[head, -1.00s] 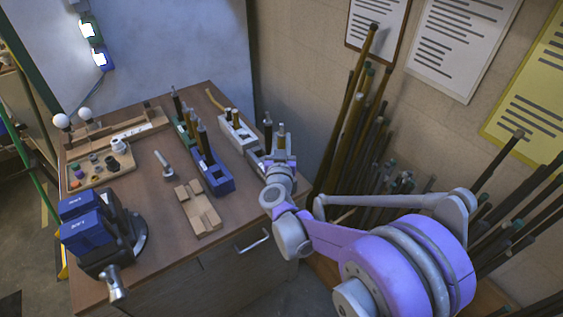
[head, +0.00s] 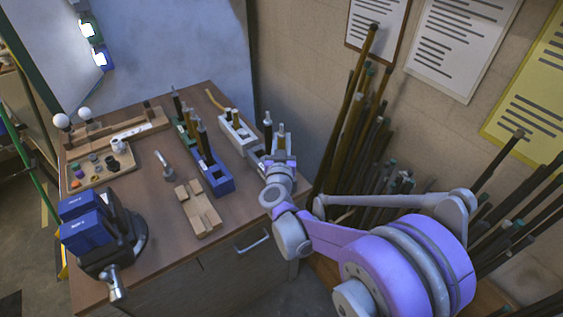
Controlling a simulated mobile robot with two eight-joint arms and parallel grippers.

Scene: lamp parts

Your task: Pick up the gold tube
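A short gold tube (head: 281,130) stands upright at the right end of the workbench, with a dark tube (head: 268,124) just left of it. My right gripper (head: 281,157) is right at the gold tube's lower part, over the white and grey holder (head: 256,153). My gripper and wrist hide the tube's lower end, and I cannot tell whether the fingers touch it or are closed. My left gripper is not in view.
A blue holder (head: 219,181) with dark tubes stands left of my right gripper. A wooden block (head: 198,208), a black vise with blue jaws (head: 98,235) and a parts tray (head: 100,165) are on the workbench (head: 158,231). Long rods (head: 352,130) lean on the wall at right.

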